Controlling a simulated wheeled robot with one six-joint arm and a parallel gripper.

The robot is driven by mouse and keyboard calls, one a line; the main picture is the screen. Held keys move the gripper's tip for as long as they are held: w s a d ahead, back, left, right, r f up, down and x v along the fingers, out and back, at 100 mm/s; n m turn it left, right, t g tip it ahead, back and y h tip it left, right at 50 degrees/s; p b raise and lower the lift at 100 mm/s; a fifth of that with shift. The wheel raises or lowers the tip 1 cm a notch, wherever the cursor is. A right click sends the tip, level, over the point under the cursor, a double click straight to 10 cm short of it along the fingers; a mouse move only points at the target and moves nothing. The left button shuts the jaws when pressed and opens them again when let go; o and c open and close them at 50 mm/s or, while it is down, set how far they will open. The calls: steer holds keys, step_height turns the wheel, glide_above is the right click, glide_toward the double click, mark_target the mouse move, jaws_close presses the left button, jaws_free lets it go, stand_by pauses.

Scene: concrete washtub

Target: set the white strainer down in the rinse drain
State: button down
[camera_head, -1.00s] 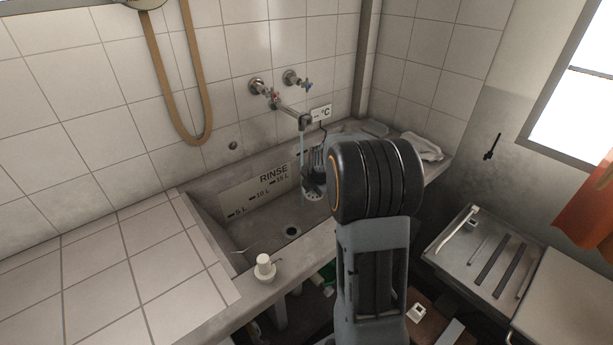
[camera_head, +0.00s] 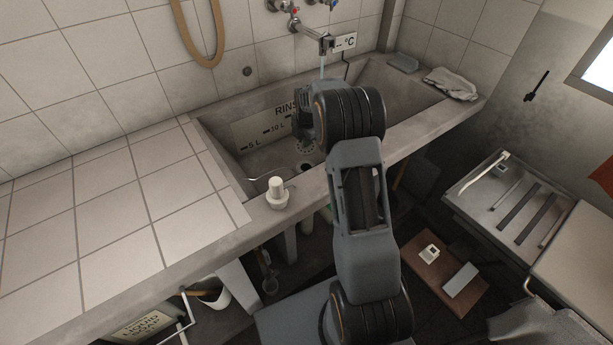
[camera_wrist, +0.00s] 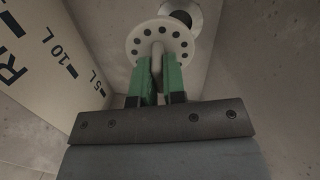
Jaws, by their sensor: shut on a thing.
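The white strainer (camera_wrist: 136,47) is a round disc with a ring of dark holes and a knob in its middle. My gripper (camera_wrist: 158,72) is shut on that knob with its green fingers. In the head view the strainer (camera_head: 309,149) shows small below my gripper (camera_head: 303,128), partly hidden by it, inside the rinse basin. The rinse drain is a dark round hole (camera_head: 305,167) in the basin floor. In the wrist view the drain (camera_wrist: 181,14) lies just beyond the strainer, partly covered by its edge. The strainer appears held above the floor, beside the drain.
The rinse basin (camera_head: 232,148) has concrete walls and a litre scale. A tap (camera_head: 326,44) runs a thin stream behind my arm. A white stopper-like piece (camera_head: 277,192) stands on the front rim. A cloth (camera_head: 452,84) lies at the right rim.

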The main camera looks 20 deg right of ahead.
steer(key=shift+w+a+f+g, duration=0.1)
steer(key=shift+w+a+g, duration=0.1)
steer(key=shift+w+g, duration=0.15)
steer(key=shift+s+r+m+g, duration=0.25)
steer(key=shift+s+r, duration=0.05)
steer(key=shift+r, duration=0.2)
steer(key=shift+s+r+m+g, duration=0.2)
steer(key=shift+s+r+m, duration=0.05)
steer(key=shift+r, duration=0.2)
steer(key=shift+s+f, duration=0.15)
steer(key=shift+g, duration=0.3)
step_height(320, 180, down, 10)
steer(key=shift+r+b, duration=0.1)
steer(key=shift+b, duration=0.95)
steer(key=shift+f, duration=0.2)
steer(key=c, duration=1.2)
jaws_free()
